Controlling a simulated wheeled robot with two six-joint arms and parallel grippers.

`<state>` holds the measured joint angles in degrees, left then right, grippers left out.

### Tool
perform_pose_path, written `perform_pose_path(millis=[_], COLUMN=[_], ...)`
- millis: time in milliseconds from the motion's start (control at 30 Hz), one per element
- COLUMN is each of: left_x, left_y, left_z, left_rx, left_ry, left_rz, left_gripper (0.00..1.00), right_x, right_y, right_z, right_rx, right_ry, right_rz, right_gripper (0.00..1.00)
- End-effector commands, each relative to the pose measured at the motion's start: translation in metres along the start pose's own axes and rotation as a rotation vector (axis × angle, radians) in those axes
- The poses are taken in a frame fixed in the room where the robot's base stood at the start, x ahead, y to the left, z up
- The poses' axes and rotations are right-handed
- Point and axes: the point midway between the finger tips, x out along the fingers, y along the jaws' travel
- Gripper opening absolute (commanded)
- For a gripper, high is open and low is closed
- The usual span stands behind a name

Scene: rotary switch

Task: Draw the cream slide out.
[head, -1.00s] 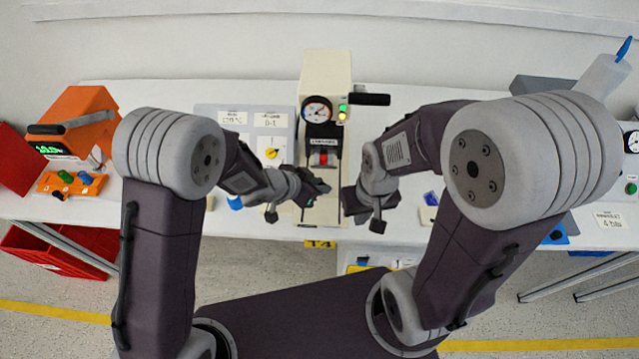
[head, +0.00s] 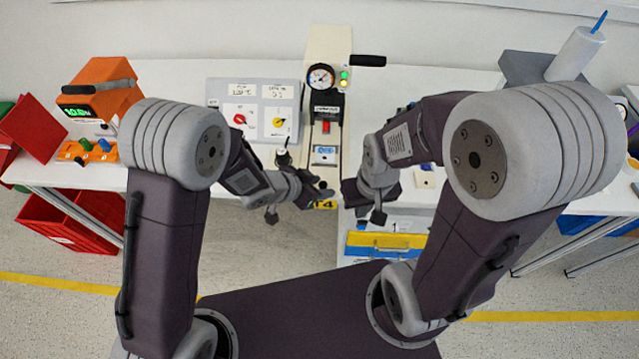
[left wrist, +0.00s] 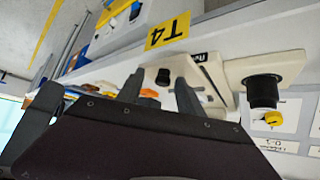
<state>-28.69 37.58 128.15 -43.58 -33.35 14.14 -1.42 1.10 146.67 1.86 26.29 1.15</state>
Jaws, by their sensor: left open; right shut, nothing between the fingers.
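The cream slide (head: 325,171) lies at the foot of the cream gauge machine (head: 314,62), reaching toward the bench's front edge. In the left wrist view the slide (left wrist: 190,72) shows with a black knob (left wrist: 163,76) at its near end. My left gripper (head: 322,196) is open, close to the slide's front end. In the left wrist view its two fingers (left wrist: 158,92) appear on either side of the knob; I cannot tell whether they touch it. My right gripper (head: 350,191) is shut and empty, just right of the slide's front end.
A switch panel (head: 259,92) with red and yellow knobs stands left of the machine. A yellow T4 label (left wrist: 168,31) is on the bench edge. A cream plate with a black post (left wrist: 263,92) stands beside the slide. An orange device (head: 102,100) is farther left.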

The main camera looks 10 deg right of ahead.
Motion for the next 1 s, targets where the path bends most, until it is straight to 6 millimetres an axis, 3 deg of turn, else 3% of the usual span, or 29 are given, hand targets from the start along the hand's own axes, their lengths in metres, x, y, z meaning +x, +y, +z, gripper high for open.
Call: perform_pose_path(millis=[267, 700, 1000], left_x=[-0.003, -0.085, -0.091], left_y=[-0.001, 0.000, 0.001], left_z=[-0.002, -0.003, -0.001], left_rx=[-0.001, -0.001, 0.001], left_ry=[0.005, 0.004, 0.003], left_rz=[-0.003, -0.003, -0.001], left_gripper=[0.43, 0.43, 0.43], right_x=[-0.001, -0.022, -0.022], right_y=[0.000, 0.000, 0.000], right_z=[0.000, -0.002, -0.002], right_rx=[0.000, 0.000, 0.000], right_ry=[0.000, 0.000, 0.000], right_rz=[0.000, 0.000, 0.000], right_gripper=[0.00, 0.00, 0.00])
